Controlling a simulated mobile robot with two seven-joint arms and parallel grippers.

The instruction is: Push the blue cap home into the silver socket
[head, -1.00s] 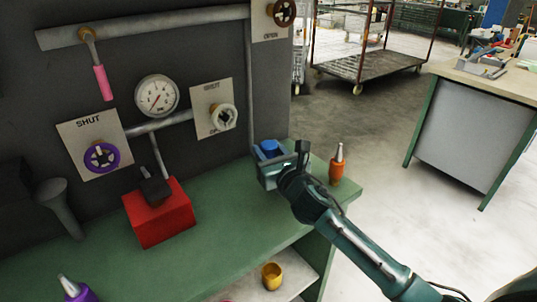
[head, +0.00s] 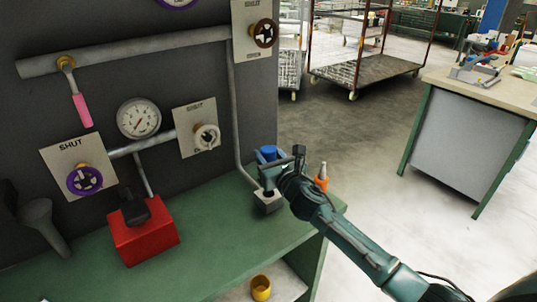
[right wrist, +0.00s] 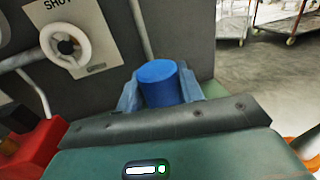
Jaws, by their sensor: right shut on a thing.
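The blue cap (head: 268,153) is held upright in my right gripper (head: 270,160), which is shut on it. In the right wrist view the blue cap (right wrist: 159,83) stands between the two finger tips. The silver socket (head: 267,203) is a grey block on the green bench near its right end, with a dark opening on top. The cap is above the socket and apart from it, and the opening shows below the gripper. The socket cannot be made out in the right wrist view. My left gripper is not in view.
An orange bottle (head: 321,177) stands just right of the gripper. A red box (head: 145,238) with a black top stands on the bench to the left. A grey pipe (head: 236,120) runs down the panel close behind the socket. A yellow cup (head: 261,288) is on the lower shelf.

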